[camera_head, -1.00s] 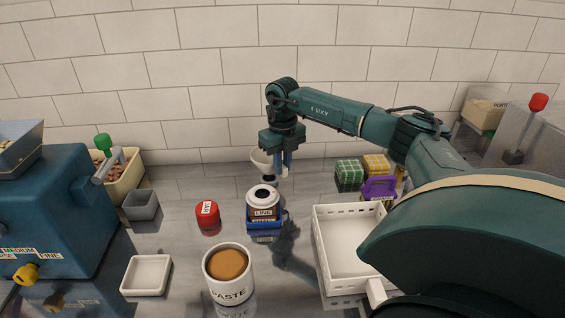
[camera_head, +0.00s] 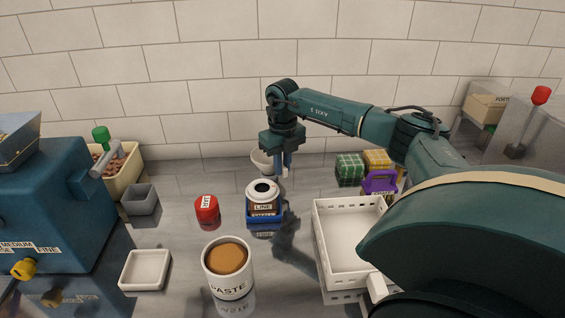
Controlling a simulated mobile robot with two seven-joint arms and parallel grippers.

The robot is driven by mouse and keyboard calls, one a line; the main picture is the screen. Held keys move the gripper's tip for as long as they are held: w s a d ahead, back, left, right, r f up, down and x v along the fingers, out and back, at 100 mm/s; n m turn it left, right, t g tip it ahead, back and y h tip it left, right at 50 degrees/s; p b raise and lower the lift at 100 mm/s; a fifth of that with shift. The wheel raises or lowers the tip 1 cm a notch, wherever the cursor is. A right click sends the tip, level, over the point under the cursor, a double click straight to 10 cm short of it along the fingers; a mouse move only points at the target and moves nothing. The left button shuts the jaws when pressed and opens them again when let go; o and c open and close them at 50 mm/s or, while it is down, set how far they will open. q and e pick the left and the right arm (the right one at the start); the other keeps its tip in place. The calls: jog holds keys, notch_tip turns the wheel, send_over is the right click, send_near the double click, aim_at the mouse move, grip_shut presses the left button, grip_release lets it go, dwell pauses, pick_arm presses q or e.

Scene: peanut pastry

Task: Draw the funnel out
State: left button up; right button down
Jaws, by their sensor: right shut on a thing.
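The white funnel (camera_head: 261,160) is behind the jar, near the back wall, and partly hidden by my right gripper. My right gripper (camera_head: 283,168) points down and is shut on the funnel at its right side. A white jar labelled LINE (camera_head: 263,200) stands upright in a blue holder (camera_head: 264,218) in front of it. The jar's dark round mouth shows uncovered, and the funnel is apart from it. The lower end of the funnel is not clear. My left gripper is not in view.
A red lidded pot (camera_head: 207,211), a PASTE tub (camera_head: 229,284) and a white dish (camera_head: 146,269) stand in front and left. A white crate (camera_head: 347,204) is at right. Green and yellow blocks (camera_head: 350,170) and a purple item (camera_head: 380,183) sit behind it. A blue grinder (camera_head: 52,215) fills the left.

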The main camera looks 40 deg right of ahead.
jog(key=shift+f, duration=0.15)
jog(key=c, duration=1.3)
grip_release()
jog(key=shift+c, duration=0.2)
notch_tip(320, 180, up, 13)
jog(key=shift+b, duration=0.3)
